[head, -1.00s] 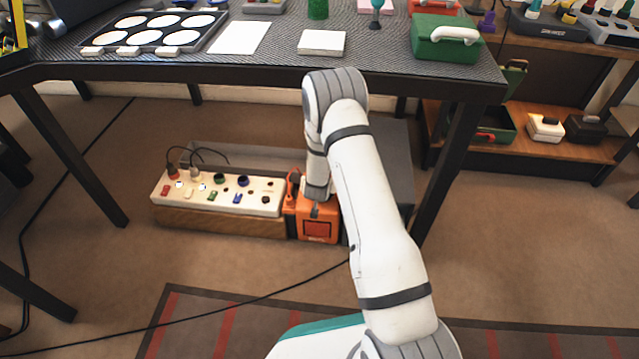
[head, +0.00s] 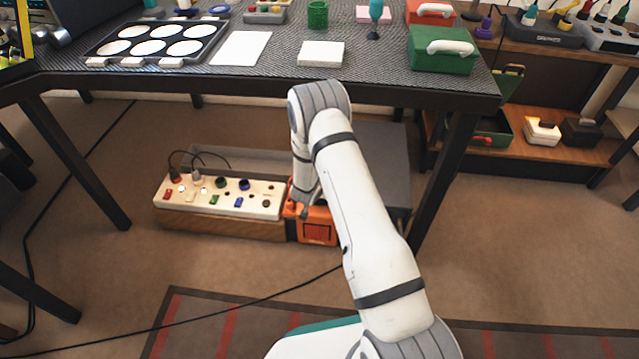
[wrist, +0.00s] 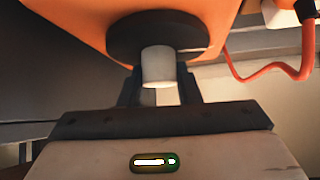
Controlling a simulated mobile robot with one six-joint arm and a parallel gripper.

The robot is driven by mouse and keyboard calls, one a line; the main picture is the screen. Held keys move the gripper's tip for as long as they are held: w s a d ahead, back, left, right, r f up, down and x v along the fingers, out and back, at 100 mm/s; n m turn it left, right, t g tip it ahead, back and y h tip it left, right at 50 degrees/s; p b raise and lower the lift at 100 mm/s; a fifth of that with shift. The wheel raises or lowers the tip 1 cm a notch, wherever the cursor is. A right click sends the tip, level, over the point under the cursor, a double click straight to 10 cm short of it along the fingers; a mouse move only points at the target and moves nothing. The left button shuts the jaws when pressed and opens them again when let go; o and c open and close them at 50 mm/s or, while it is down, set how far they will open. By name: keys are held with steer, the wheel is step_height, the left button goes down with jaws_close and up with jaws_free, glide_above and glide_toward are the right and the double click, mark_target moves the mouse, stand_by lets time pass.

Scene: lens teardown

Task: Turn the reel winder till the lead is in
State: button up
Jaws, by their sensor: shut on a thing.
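The reel winder is an orange box (head: 318,228) on the floor under the table, at the right end of the socket strip. In the wrist view its orange body (wrist: 75,22) fills the top, with a dark round disc (wrist: 125,35) and a pale cylindrical knob (wrist: 158,68) sticking out from it. My gripper (wrist: 160,88) is shut on this knob, a dark finger on each side. In the head view my arm hides the gripper and part of the winder. An orange-red lead (wrist: 262,78) hangs in a loop at the right of the wrist view.
A pale socket strip (head: 228,203) with plugs and dark cables stands left of the winder. A grey box (head: 385,165) stands behind my arm. The table (head: 270,72) overhangs the space, with a dark leg (head: 440,185) at right. A black cable (head: 240,303) crosses the floor.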

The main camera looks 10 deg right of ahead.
steer(key=shift+m+g+h+p, duration=0.8)
steer(key=shift+m+h+p, duration=0.3)
steer(key=shift+m+p, duration=0.6)
steer(key=o, duration=1)
steer(key=p+v, duration=0.3)
steer(key=v, duration=0.4)
steer(key=shift+s+a+r, duration=0.1)
steer(key=shift+a+r, duration=0.1)
steer(key=shift+r, duration=0.1)
steer(key=shift+s, duration=0.1)
